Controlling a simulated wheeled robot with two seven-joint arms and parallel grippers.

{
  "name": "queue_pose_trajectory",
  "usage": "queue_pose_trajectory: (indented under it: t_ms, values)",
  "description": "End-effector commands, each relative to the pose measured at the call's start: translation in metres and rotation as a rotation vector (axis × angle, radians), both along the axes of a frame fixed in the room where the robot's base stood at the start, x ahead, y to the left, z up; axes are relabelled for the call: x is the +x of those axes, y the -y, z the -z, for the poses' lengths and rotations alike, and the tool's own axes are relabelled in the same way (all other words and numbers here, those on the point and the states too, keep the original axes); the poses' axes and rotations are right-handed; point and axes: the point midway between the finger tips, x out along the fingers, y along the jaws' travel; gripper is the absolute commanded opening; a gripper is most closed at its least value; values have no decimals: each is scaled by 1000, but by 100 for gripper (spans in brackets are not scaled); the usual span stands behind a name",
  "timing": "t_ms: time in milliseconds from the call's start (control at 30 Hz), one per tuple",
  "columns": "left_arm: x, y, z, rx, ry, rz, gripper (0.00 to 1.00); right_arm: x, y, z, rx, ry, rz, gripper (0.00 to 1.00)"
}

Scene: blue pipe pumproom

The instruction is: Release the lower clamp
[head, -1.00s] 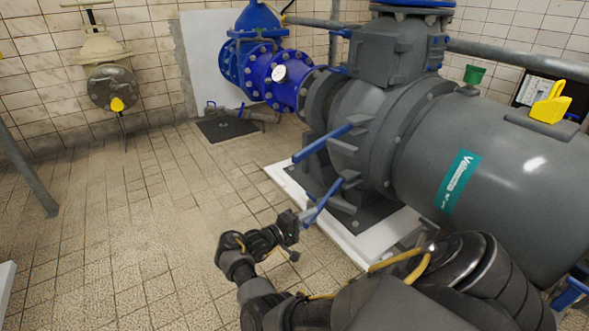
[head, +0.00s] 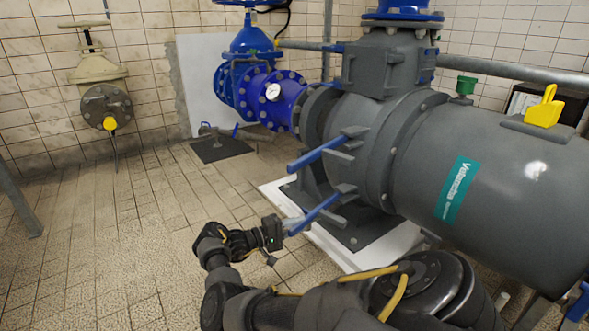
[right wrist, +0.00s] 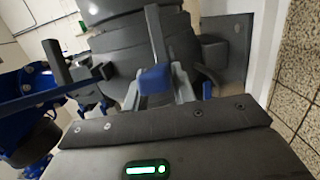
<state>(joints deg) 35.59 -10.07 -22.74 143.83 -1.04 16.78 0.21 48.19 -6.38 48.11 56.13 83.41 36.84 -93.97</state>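The lower clamp (head: 322,207) sits low on the flange of the large grey vessel, its blue handle sticking out down and to the left. My right gripper (head: 291,225) is at the free end of this handle. In the right wrist view, the blue handle end (right wrist: 155,79) lies between the pale fingers, which sit close on both sides; the contact faces are partly hidden. The upper clamp (head: 320,152), with a similar blue handle, is above and apart from my gripper. My left gripper is not in view.
The grey vessel (head: 490,175) fills the right side. It stands over a white plinth (head: 270,192). A beige valve (head: 97,70) is on the left wall. The tiled floor at left is clear.

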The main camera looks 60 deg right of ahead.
Motion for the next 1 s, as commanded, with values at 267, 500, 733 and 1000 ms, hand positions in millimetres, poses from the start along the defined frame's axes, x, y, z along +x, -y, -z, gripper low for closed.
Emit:
queue_pose_trajectory:
  t_ms: [267,500,733,1000]
  values:
    - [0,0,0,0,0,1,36,2,-1,-1,-4,3,-3,46]
    - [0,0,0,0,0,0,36,4,-6,-1,-1,3,-1,46]
    - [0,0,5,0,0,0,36,24,-41,1,4,3,-2,46]
    - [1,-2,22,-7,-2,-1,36,46,-81,3,0,4,-1,46]
